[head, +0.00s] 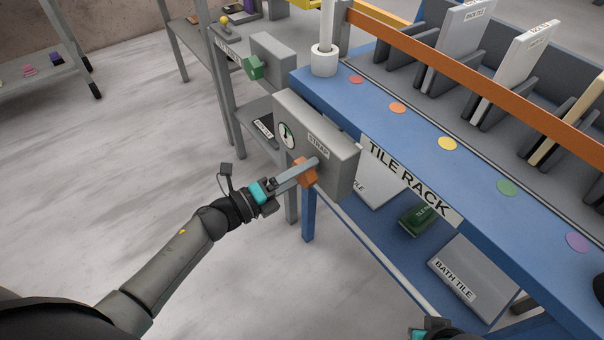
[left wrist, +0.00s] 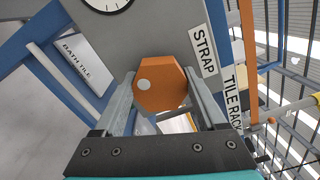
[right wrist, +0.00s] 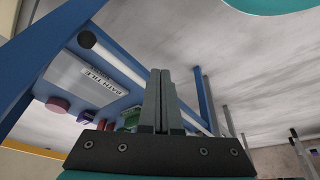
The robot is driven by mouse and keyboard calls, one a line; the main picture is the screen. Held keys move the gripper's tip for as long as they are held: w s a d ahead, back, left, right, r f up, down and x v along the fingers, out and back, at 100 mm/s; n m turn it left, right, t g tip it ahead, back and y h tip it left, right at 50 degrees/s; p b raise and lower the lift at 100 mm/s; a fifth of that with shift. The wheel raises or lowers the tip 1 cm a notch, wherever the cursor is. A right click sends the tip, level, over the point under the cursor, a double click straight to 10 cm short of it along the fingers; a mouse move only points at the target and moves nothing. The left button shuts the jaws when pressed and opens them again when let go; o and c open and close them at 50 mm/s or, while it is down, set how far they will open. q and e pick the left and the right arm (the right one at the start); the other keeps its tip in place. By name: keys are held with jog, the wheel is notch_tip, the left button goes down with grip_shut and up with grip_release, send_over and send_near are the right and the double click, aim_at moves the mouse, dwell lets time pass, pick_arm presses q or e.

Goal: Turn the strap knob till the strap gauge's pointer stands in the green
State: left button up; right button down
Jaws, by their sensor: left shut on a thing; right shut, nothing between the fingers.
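The strap knob (head: 304,178) is an orange, many-sided knob on the front of a grey box labelled STRAP (head: 318,146). It also shows in the left wrist view (left wrist: 165,88), with a pale dot on its face. My left gripper (head: 306,168) is shut on it, one finger on each side. The strap gauge (head: 287,135) is a round white dial on the same box, left of the knob, with some green on it. It is too small to tell if the pointer stands in the green; the left wrist view cuts it off. My right gripper (right wrist: 161,100) is shut and empty.
The blue tile rack (head: 335,93) stands right of the box, with a lower shelf holding a bath tile (head: 460,275). A second grey box with a green knob (head: 252,68) stands further back. Open floor (head: 130,120) lies to the left.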

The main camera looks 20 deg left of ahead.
pick_arm(q)
jog(key=shift+m, duration=0.9)
pick_arm(e)
jog(key=shift+w+r, duration=0.1)
jog(key=shift+r, duration=0.55)
pick_arm(q)
jog(key=o, duration=1.3)
jog(key=shift+s, duration=0.1)
pick_arm(e)
jog(key=shift+r, duration=0.1)
pick_arm(q)
jog(key=shift+s+a, duration=0.2)
jog(key=p+v, duration=0.2)
jog(key=v, duration=1.2)
jog(key=shift+s+a, duration=0.25)
pick_arm(e)
notch_tip(320, 180, down, 6)
jog(key=s, duration=0.1)
jog(key=shift+s+g, duration=0.35)
jog(key=shift+g, duration=0.05)
pick_arm(q)
jog(key=shift+w, duration=0.1)
pick_arm(e)
jog(key=shift+d, duration=0.1)
